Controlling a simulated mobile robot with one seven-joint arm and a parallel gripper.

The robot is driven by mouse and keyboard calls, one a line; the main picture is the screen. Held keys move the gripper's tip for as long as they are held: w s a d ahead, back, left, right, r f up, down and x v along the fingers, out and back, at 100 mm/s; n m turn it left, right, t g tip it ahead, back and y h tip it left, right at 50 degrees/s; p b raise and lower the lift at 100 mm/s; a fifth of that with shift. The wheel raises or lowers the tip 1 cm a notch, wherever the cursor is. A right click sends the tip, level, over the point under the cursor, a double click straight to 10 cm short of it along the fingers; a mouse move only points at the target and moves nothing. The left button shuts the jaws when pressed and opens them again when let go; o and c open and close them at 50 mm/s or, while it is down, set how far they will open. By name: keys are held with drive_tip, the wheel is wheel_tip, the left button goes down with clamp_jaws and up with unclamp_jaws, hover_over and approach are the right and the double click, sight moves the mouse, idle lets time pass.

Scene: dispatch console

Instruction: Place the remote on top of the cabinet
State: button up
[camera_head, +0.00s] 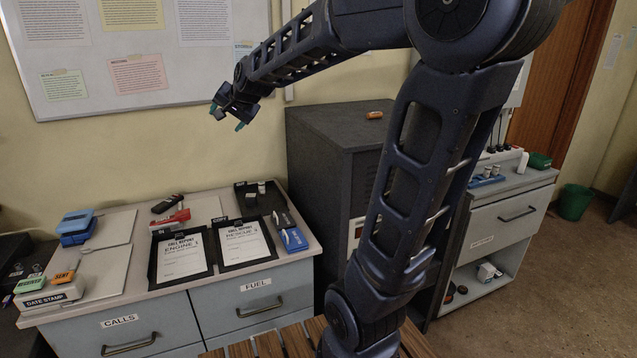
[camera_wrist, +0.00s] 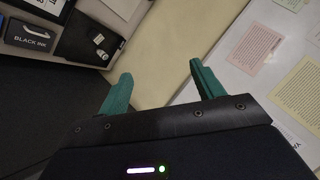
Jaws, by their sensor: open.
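A dark, elongated object (camera_head: 167,203) that looks like the remote lies at the back of the counter (camera_head: 140,262), behind a red stapler-like object; it is too small to be sure. The dark grey cabinet (camera_head: 325,150) stands right of the counter, and its top is higher than the counter. My gripper (camera_head: 226,116) is open and empty, raised in front of the wall, left of the cabinet and above the counter. Its green fingers stand apart with nothing between them in the wrist view (camera_wrist: 160,74). The remote is not seen in the wrist view.
A small orange item (camera_head: 374,115) lies on the cabinet top; the rest of the visible top is clear. Two clipboards (camera_head: 182,257), a black tray (camera_head: 255,188), blue boxes (camera_head: 293,240) and stamps (camera_head: 50,295) crowd the counter. A whiteboard (camera_head: 120,100) hangs behind.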

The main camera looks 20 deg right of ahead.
drive_tip(key=s+d+f+n+g+h, duration=0.1)
drive_tip(key=s+d+f, duration=0.3)
drive_tip(key=s, duration=0.4)
drive_tip(key=s+d+f+n+g+h, duration=0.1)
drive_tip(key=s+d+f+n+g, duration=0.1)
drive_tip(key=s+d, duration=0.5)
drive_tip(key=s+d+f+n+g+h, duration=0.1)
drive_tip(key=s+d+f, duration=0.4)
drive_tip(key=s, duration=0.6)
drive_tip(key=shift+s+d+f+n+g+h, duration=0.15)
drive_tip(key=shift+d+f+n+g+h, duration=0.25)
drive_tip(key=shift+n+g, duration=0.45)
drive_tip(key=shift+o, duration=0.4)
